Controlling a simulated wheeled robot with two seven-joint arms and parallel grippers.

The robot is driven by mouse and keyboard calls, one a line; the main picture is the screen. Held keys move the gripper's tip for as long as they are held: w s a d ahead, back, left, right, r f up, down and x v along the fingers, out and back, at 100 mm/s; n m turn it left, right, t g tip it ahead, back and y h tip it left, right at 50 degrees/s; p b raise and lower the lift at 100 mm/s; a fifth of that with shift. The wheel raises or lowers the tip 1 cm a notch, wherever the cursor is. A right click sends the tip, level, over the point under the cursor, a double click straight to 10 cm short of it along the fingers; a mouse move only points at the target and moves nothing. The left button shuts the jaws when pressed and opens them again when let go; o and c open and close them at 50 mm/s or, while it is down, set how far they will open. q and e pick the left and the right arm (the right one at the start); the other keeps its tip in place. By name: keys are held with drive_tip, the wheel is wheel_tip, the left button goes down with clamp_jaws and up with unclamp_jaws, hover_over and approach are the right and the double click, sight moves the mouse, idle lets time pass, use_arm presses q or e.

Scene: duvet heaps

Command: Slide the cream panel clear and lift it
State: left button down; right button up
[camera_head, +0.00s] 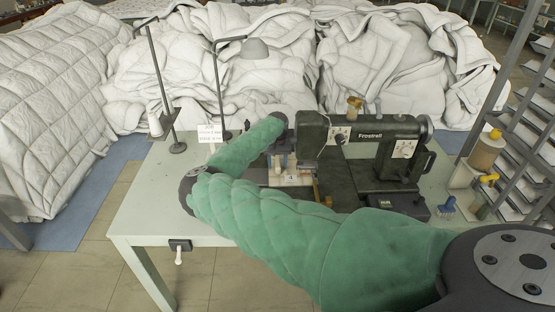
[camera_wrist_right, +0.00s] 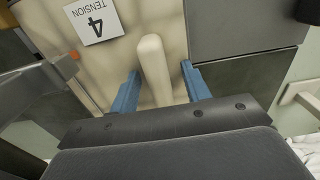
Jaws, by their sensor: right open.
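The cream panel (camera_wrist_right: 152,18) fills the upper middle of the right wrist view. It has a white label (camera_wrist_right: 95,20) reading "TENSION 4", upside down there, and a raised cream grip bar (camera_wrist_right: 153,62). My right gripper (camera_wrist_right: 160,86) is open, its blue fingers on either side of the bar with gaps showing on both sides. In the head view my right gripper (camera_head: 281,163) is small, at the left end of the dark green Frostrell sewing machine (camera_head: 372,126), partly hidden by my green-sleeved arm. My left gripper is not in view.
The pale worktable (camera_head: 150,205) has free room at its left. White duvet heaps (camera_head: 400,60) lie behind. Jars (camera_head: 486,152) and a rack crowd the right.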

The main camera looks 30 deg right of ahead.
drive_tip(key=shift+s, duration=0.1)
drive_tip(key=shift+c, duration=0.2)
clamp_jaws()
drive_tip(key=shift+w+a+r+p, duration=0.15)
drive_tip(key=shift+w+a, duration=0.45)
drive_tip(key=shift+a, duration=0.4)
drive_tip(key=shift+w+a+f+p, duration=0.1)
drive_tip(key=shift+w+a, duration=0.55)
drive_tip(key=shift+a, duration=0.3)
drive_tip(key=shift+w+a+r+p, duration=0.15)
drive_tip(key=shift+w+a, duration=0.45)
drive_tip(key=shift+a, duration=0.4)
drive_tip(key=shift+f, duration=0.1)
drive_tip(key=shift+o, duration=0.2)
unclamp_jaws()
